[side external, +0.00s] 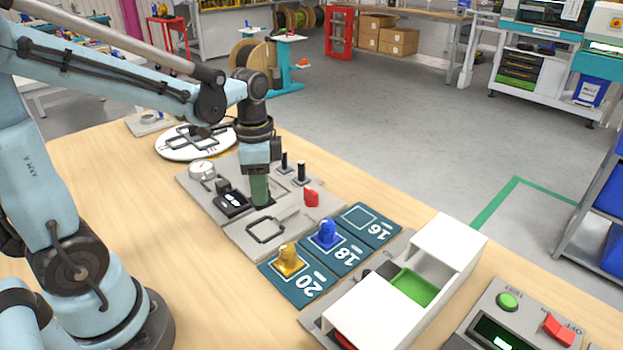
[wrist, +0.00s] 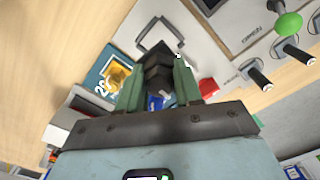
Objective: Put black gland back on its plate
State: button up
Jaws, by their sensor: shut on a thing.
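My gripper (side external: 260,198) points down over the grey panel, its green fingers close above the surface. In the wrist view my gripper (wrist: 158,82) is shut on the black gland (wrist: 156,66), a dark ridged piece between the fingers. In the side view the fingers mostly hide the gland. The teal plate marked 16 (side external: 362,217) is empty, with a bare white-outlined square. A blue gland (side external: 327,236) stands on the plate marked 18 (side external: 348,253). A yellow gland (side external: 289,261) stands on the plate marked 20 (side external: 312,286).
The grey panel (side external: 238,235) carries a dial gauge (side external: 202,170), a black rocker device (side external: 232,204), a red knob (side external: 311,197) and two black posts. A white housing (side external: 390,308) with a green tray (side external: 414,287) stands right of the plates. A control box (side external: 510,318) is at front right.

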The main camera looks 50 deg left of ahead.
jog(key=shift+n, duration=0.7)
jog(key=w+d, duration=0.3)
jog(key=w, duration=0.3)
jog(key=w+d+f, duration=0.1)
jog(key=w+d, duration=0.2)
jog(key=w, duration=0.2)
jog(key=w+d+f, duration=0.1)
jog(key=w+d, duration=0.3)
jog(key=w, duration=0.2)
jog(key=shift+w+f, duration=0.15)
jog(key=shift+w, duration=0.15)
jog(key=shift+w+d+f, duration=0.2)
jog(key=shift+d+f, duration=0.05)
jog(key=shift+f, duration=2.2)
jog(key=shift+f, duration=0.15)
jog(key=shift+f, duration=0.1)
jog(key=o, duration=1.1)
